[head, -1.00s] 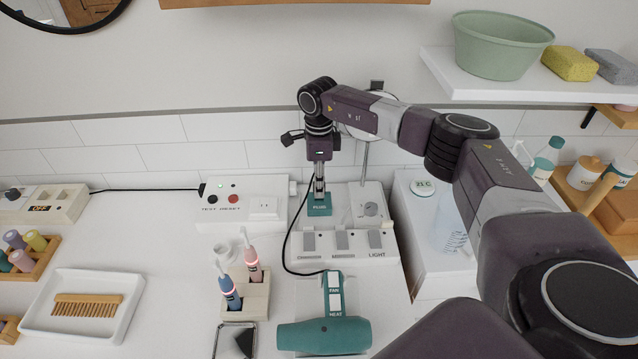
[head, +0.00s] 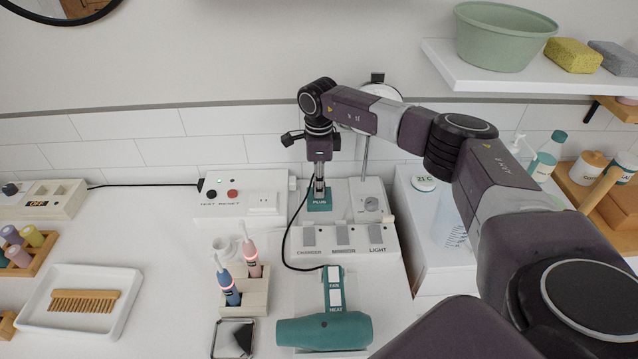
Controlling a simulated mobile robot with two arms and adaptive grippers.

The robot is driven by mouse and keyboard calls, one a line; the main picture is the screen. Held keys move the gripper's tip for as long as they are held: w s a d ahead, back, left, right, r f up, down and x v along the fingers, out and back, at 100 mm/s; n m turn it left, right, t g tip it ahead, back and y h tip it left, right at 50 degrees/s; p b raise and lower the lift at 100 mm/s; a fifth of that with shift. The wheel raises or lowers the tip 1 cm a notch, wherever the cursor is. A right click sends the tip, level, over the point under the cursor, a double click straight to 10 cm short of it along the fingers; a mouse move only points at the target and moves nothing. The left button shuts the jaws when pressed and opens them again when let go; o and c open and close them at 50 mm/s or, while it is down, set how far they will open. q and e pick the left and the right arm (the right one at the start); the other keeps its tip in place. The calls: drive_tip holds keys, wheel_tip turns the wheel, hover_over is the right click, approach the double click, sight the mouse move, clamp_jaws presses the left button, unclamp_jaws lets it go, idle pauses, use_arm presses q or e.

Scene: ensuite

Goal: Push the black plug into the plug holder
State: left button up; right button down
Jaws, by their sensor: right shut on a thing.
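The plug holder (head: 320,205) is a small teal block labelled PLUG on the white counter, left of a round dial. My right gripper (head: 319,188) points straight down right above the holder. Its fingers are shut on the black plug, which is mostly hidden between them. A black cord (head: 286,238) runs from the teal hair dryer (head: 325,330) up to the fingertips. I cannot tell how deep the plug sits in the holder. My left gripper is not in view.
A white box with TEST and RESET buttons (head: 240,205) stands left of the holder. A switch strip (head: 345,245) lies in front. A toothbrush stand (head: 255,295) and a white tray (head: 105,325) with a brush are nearer. A shelf (head: 550,72) hangs at upper right.

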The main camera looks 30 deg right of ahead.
drive_tip(key=shift+f, duration=0.25)
drive_tip(key=c, duration=1.6)
unclamp_jaws()
wheel_tip(320, 180, up, 12)
